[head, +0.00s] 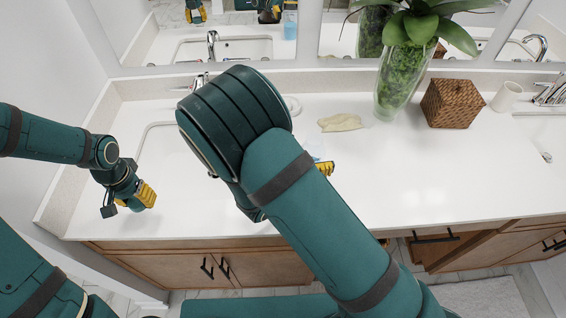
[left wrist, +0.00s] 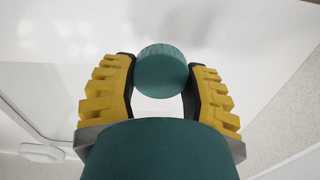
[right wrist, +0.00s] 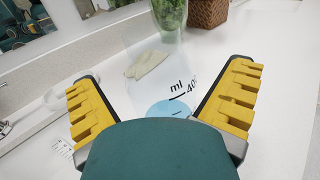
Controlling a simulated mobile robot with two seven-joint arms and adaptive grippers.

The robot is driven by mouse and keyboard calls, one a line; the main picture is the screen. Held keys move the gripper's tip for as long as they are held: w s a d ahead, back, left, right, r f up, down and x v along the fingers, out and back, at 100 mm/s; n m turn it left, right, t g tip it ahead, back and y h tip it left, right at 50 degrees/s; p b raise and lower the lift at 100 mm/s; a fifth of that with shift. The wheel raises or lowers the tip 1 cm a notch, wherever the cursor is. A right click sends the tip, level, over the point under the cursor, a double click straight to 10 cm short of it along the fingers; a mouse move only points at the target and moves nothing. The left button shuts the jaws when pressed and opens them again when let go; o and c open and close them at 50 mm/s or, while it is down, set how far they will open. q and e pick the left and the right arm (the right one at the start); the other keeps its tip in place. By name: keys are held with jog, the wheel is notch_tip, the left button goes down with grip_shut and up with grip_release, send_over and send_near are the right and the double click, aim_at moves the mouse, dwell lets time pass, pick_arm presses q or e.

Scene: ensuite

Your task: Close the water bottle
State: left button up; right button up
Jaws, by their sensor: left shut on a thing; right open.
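My left gripper (head: 146,196) is over the left part of the counter in the head view. In the left wrist view its yellow fingers are shut on a round teal cap (left wrist: 161,68) with a ribbed edge. The clear water bottle (right wrist: 175,108) has "ml" markings and blue at its base. It stands between the spread fingers of my open right gripper (right wrist: 164,75) in the right wrist view. In the head view my right arm hides most of the bottle, and only one yellow finger shows. The bottle's mouth cannot be made out.
A crumpled beige cloth (head: 341,122), a glass vase with a plant (head: 398,80), a woven box (head: 453,103) and a white cup (head: 506,96) stand along the back of the white counter (head: 420,180). A faucet (head: 200,82) and mirrors are behind. The front counter is clear.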

jog(key=shift+x, duration=1.25)
jog(key=shift+c, duration=0.3)
jog(key=c, duration=1.3)
